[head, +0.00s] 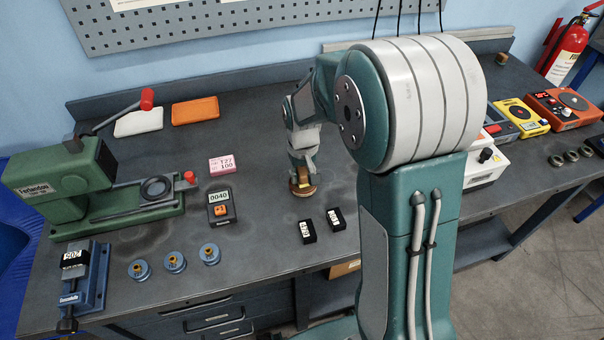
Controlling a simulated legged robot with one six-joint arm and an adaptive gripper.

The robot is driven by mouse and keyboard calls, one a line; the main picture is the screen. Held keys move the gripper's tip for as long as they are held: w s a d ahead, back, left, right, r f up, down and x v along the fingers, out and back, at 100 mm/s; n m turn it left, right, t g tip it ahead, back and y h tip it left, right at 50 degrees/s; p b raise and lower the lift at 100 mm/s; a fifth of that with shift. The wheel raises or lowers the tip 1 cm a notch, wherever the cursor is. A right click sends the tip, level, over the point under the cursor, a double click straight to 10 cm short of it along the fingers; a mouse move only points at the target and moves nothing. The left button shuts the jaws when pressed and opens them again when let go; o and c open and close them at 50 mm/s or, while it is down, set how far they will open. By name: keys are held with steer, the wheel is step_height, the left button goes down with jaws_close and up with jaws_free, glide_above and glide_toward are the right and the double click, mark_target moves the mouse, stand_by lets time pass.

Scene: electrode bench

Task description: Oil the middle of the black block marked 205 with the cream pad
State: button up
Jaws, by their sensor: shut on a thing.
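The black block (75,259) with a 205 label sits in a blue vise (92,280) at the front left of the bench. The label looks turned over from this side. A flat cream-white pad (138,122) lies at the back left, next to an orange pad (195,111). My gripper (302,182) points down over the middle of the bench, well to the right of the block and both pads. It is shut on a small round brown thing (305,191) with a yellowish part. The fingers partly hide it, and I cannot tell whether it touches the bench.
Two black labelled blocks (307,231) lie just in front of my gripper. A black scale (221,207) reading 0040, a pink label block (222,165) and a green press (95,180) stand left. Several blue round pieces (175,262) line the front. Instruments (523,117) stand right.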

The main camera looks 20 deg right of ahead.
mark_target(302, 170)
steer(key=shift+r, duration=3.45)
steer(key=shift+m, duration=0.3)
steer(key=w+f, duration=0.4)
steer(key=w, duration=0.1)
steer(key=w+f, duration=0.2)
steer(key=w, duration=0.1)
steer(key=shift+f, duration=0.3)
